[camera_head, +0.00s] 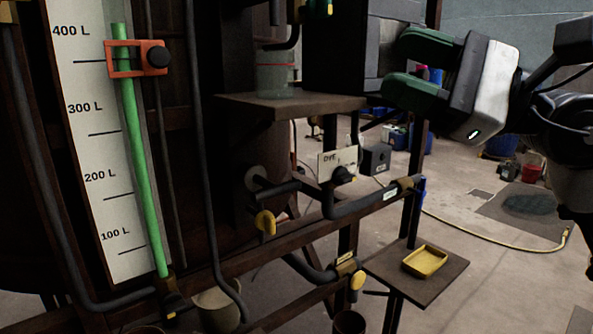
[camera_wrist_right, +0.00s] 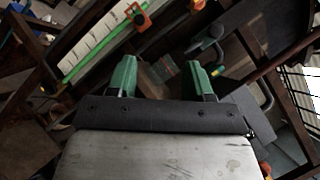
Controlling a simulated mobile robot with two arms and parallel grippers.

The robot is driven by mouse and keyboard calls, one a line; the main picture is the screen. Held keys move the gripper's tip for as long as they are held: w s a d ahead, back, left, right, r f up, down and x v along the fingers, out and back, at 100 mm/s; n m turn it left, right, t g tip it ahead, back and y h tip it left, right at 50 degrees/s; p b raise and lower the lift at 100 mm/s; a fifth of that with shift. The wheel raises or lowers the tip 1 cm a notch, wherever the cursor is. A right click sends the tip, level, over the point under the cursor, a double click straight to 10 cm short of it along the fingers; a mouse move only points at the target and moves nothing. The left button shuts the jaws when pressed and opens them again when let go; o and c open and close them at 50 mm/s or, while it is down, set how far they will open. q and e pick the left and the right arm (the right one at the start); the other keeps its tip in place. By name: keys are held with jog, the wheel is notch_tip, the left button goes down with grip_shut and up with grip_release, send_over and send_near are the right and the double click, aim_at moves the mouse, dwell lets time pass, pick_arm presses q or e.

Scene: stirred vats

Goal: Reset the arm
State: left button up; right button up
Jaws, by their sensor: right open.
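My right gripper (camera_head: 385,68) is in the upper right of the head view, its two green fingers apart with nothing visible between them. In the right wrist view the gripper (camera_wrist_right: 160,75) also shows open, with the vat frame beyond it. A glass beaker (camera_head: 275,78) with a red line stands on a brown shelf (camera_head: 320,104), left of the gripper and apart from it. The beaker shows faintly between the fingers in the wrist view (camera_wrist_right: 163,68). My left gripper is not in view.
A level scale (camera_head: 95,150) with a green tube (camera_head: 138,150) and an orange clamp (camera_head: 125,60) stands at left. Pipes with yellow-handled valves (camera_head: 265,222) and a DYE sign (camera_head: 338,162) are below the shelf. A yellow tray (camera_head: 425,261) sits on a lower shelf.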

jog(key=w+d+f+n+t+h, duration=0.25)
jog(key=f+n+t+h, duration=0.35)
jog(key=f+n, duration=0.3)
jog(key=w+d+f+n+t+h, duration=0.25)
jog(key=f+n+t+h, duration=0.4)
jog(key=n, duration=0.45)
jog(key=w+d+f+n+t+h, duration=0.25)
jog(key=f+n+t+h, duration=0.3)
jog(key=f+n, duration=0.35)
jog(key=s+d+f+m+g+h, duration=0.2)
jog(key=f+m+g, duration=0.25)
jog(key=f, duration=0.45)
jog(key=s+d+f+m+g+h, duration=0.1)
jog(key=s+f+m+g+h, duration=0.1)
jog(key=f+m+g, duration=0.45)
jog(key=s+a+f+m+g+y, duration=0.2)
jog(key=s+f+m+g, duration=0.55)
jog(key=s+f, duration=1.4)
jog(key=s+f+n+g, duration=0.3)
jog(key=f+g, duration=0.1)
jog(key=f, duration=2.3)
jog(key=s+d+f+g, duration=0.1)
jog(key=s+d+f, duration=0.2)
jog(key=s+f, duration=1.2)
jog(key=shift+s, duration=0.25)
